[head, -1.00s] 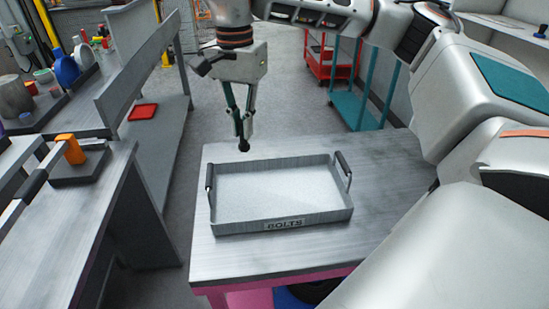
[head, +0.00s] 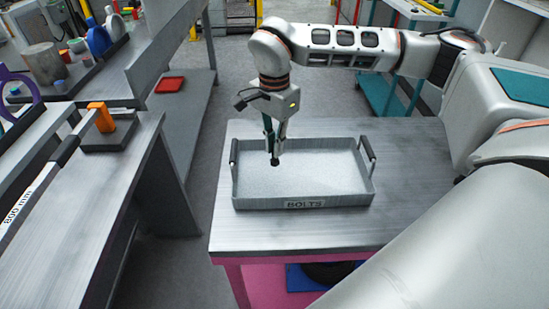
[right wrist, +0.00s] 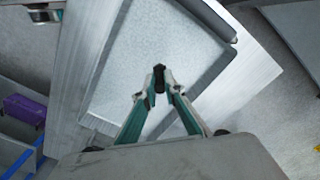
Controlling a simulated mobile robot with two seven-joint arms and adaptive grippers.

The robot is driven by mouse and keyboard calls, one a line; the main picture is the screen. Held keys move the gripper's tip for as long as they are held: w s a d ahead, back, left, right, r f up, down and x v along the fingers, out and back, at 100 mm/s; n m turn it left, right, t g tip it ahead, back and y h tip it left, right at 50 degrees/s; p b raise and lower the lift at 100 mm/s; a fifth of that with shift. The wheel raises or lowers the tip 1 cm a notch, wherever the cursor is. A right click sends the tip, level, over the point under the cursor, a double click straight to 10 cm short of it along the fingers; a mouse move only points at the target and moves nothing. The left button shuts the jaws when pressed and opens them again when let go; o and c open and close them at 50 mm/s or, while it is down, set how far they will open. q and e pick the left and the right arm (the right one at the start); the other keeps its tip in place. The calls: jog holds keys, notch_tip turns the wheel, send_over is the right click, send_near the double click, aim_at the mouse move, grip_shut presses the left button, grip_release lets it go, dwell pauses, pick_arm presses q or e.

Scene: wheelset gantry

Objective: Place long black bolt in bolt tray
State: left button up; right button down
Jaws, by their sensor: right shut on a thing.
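My right gripper (head: 274,155) is shut on the long black bolt (head: 275,161), whose dark end shows just below the fingertips. It holds the bolt over the left part of the bolt tray (head: 304,203), a grey open tray with two black handles and a "BOLTS" label. In the right wrist view the black bolt (right wrist: 159,76) sits between the fingertips (right wrist: 160,88), with the tray floor behind it. I cannot tell how far the bolt is above the tray floor. The tray looks empty. My left gripper is out of view.
The tray stands on a grey table (head: 290,233) with a pink frame. At the left is a bench with an orange-handled tool (head: 100,115) and a long bar marked "800 mm" (head: 35,185). A red tray (head: 170,85) lies on a shelf behind.

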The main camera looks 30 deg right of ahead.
aim_at(274, 160)
jog(key=shift+f, duration=2.35)
jog(key=shift+f, duration=0.15)
jog(key=c, duration=2.1)
grip_release()
notch_tip(274, 160, up, 12)
jog(key=shift+r, duration=0.2)
